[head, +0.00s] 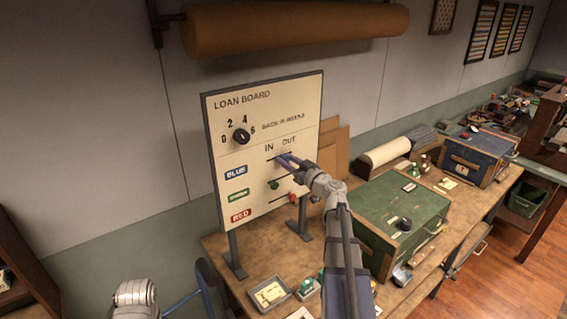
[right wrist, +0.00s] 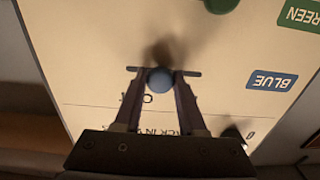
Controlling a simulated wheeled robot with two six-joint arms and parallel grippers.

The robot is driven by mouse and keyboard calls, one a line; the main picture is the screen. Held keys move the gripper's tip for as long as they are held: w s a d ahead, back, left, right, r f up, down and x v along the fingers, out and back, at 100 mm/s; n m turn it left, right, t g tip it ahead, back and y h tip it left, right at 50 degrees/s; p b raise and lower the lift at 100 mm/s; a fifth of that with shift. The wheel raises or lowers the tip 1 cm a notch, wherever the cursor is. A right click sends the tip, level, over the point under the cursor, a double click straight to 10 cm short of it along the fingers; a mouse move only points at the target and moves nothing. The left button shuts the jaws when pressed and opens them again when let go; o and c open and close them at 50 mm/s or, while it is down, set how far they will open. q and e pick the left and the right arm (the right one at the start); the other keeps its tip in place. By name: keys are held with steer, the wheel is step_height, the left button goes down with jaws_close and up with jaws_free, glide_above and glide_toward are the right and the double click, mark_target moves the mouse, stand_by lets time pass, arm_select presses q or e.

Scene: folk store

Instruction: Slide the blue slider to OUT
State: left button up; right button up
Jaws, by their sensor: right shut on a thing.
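The loan board (head: 225,130) stands upright on the bench, with the words IN and OUT above its sliders. The blue slider knob (right wrist: 160,80) sits between the fingertips of my right gripper (right wrist: 162,74), which is shut on it. In the wrist view part of a letter shows beside the knob, and the fingers cover the rest. The knob is right of the green knob (head: 273,185). The BLUE label (head: 236,171) is at the row's left. My left gripper is not in view.
The red knob (head: 293,198) is low on the right side of the board. A dial (head: 240,136) is above the sliders. A green box (head: 390,215) stands right of my right arm. A small tray (head: 270,293) lies in front of the board.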

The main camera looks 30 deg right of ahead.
steer(key=shift+w+d, duration=0.15)
steer(key=shift+d, duration=1.55)
steer(key=o, duration=1.1)
steer(key=shift+a, duration=0.1)
steer(key=shift+s+d, duration=0.15)
steer(key=shift+s, duration=2.1)
steer(key=shift+s+d, duration=0.15)
steer(key=shift+s, duration=2.1)
